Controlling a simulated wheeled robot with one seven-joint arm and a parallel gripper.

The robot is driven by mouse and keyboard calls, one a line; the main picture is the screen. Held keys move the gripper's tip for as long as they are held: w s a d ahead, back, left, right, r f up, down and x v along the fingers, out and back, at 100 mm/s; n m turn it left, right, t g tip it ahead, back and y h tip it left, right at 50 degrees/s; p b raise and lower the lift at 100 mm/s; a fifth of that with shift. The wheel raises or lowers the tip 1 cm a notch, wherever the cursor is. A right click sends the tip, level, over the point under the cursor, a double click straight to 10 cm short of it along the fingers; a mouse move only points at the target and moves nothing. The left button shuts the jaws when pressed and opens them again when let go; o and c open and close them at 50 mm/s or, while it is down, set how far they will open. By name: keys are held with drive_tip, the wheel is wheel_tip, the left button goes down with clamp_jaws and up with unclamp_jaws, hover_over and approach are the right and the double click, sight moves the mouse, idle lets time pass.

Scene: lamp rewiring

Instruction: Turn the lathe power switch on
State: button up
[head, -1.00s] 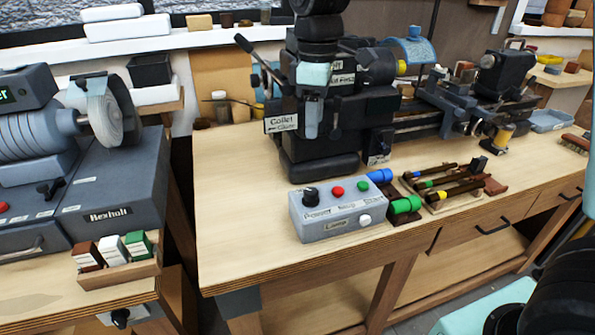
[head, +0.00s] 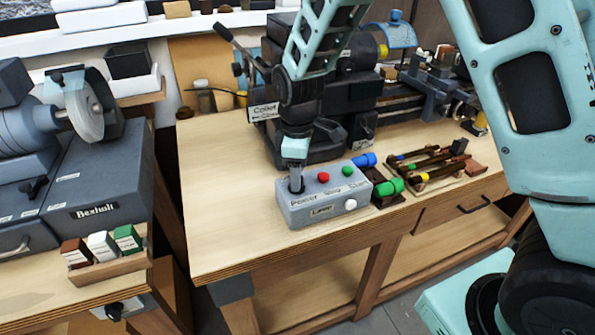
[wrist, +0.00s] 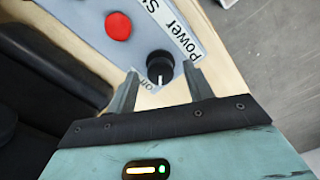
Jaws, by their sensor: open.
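The grey control box (head: 325,207) sits near the front edge of the wooden bench, below the lathe (head: 345,105). It bears a red button (head: 323,177), a green button (head: 347,171) and a white button (head: 351,204). In the wrist view, the black rotary power knob (wrist: 159,64) has a white pointer line and stands beside the "Power" label (wrist: 184,42). My gripper (head: 296,184) is over the box's left end and largely hides the knob in the head view. In the wrist view, my gripper (wrist: 160,70) is open, one finger on each side of the knob; I cannot tell whether they touch it.
A second bench with a grey machine (head: 110,175) is at the left. The bench top (head: 225,200) left of the box is clear.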

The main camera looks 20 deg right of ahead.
drive_tip(key=shift+f, duration=0.45)
drive_tip(key=c, duration=1)
